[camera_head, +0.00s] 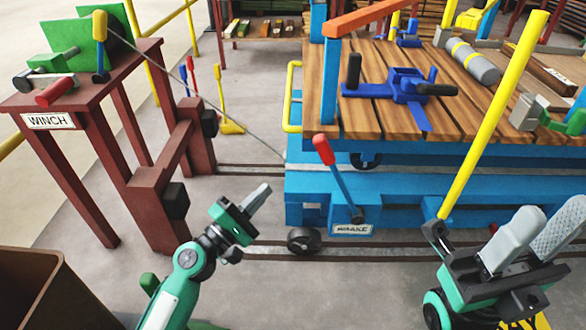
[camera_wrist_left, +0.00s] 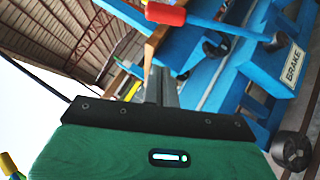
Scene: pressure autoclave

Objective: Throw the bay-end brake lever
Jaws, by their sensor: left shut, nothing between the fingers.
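The brake lever (camera_head: 340,181) has a red grip and a blue shaft. It leans up and left from its pivot on the blue cart, above the BRAKE plate (camera_head: 352,230). My left gripper (camera_head: 262,190) is shut and empty, to the left of the lever and apart from it in the head view. In the left wrist view the lever's red grip (camera_wrist_left: 166,13) is at the top, beyond the closed fingertips (camera_wrist_left: 158,72), with the BRAKE plate (camera_wrist_left: 292,65) at the right. My right gripper (camera_head: 540,228) is at the lower right, its grey fingers apart with nothing seen between them.
The blue cart (camera_head: 400,183) with a plank deck stands on rails. A yellow bar (camera_head: 493,115) slants up in front of it. The winch table (camera_head: 75,95) is at the left, with a cable running to the cart. A brown bin (camera_head: 40,285) is at the lower left.

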